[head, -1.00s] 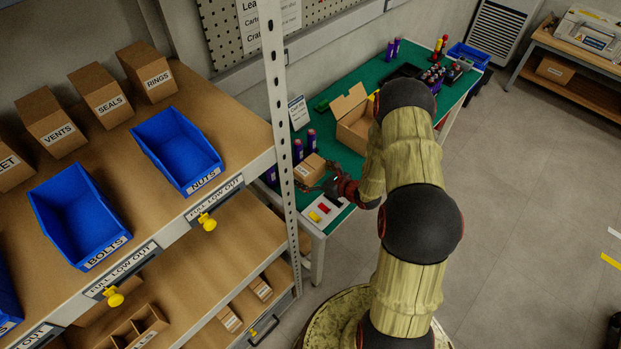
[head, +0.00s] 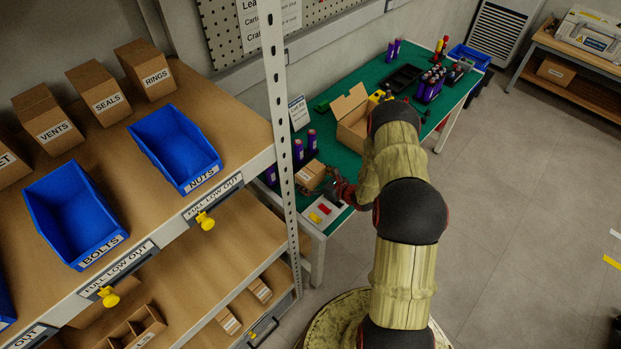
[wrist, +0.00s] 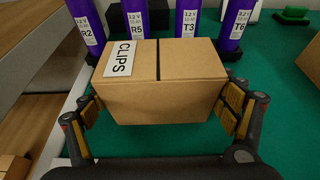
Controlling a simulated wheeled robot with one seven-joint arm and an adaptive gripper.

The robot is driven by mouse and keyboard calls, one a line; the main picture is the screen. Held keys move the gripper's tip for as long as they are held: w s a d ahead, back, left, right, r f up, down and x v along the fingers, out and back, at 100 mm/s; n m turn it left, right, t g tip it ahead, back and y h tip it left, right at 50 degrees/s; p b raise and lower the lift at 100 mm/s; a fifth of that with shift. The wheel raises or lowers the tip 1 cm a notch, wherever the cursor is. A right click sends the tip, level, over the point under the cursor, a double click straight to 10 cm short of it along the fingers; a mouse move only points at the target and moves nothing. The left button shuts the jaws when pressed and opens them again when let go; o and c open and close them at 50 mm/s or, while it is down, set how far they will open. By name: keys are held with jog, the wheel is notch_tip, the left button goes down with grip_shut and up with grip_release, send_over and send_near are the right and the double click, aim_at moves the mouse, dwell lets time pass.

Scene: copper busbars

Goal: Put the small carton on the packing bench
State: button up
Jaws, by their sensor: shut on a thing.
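The small carton (wrist: 160,95) is a brown box with a dark seam and a white CLIPS label. In the wrist view it sits between the yellow pads of my gripper (wrist: 165,110), which is shut on its two sides. The packing bench (head: 342,160) has a green top. In the head view the carton (head: 311,175) is at the bench's near left end, over or on the green top; I cannot tell whether its base touches. My gripper (head: 335,185) reaches it from the right, partly hidden by my arm.
Purple cells (wrist: 187,25) stand just behind the carton. An open carton (head: 351,128) stands farther back on the bench. A white tray with coloured pieces (head: 325,211) lies at the near edge. A shelf post (head: 281,130) rises left of the bench.

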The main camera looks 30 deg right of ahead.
jog(key=shift+f, duration=0.2)
jog(key=o, duration=1.2)
jog(key=shift+r, duration=0.2)
jog(key=shift+s+d+r, duration=0.1)
jog(key=shift+s+r, duration=0.05)
jog(key=shift+s, duration=0.05)
jog(key=p+v, duration=0.1)
jog(key=v, duration=1)
jog(key=shift+s+r, duration=0.1)
jog(key=shift+s, duration=0.05)
jog(key=shift+d, duration=0.1)
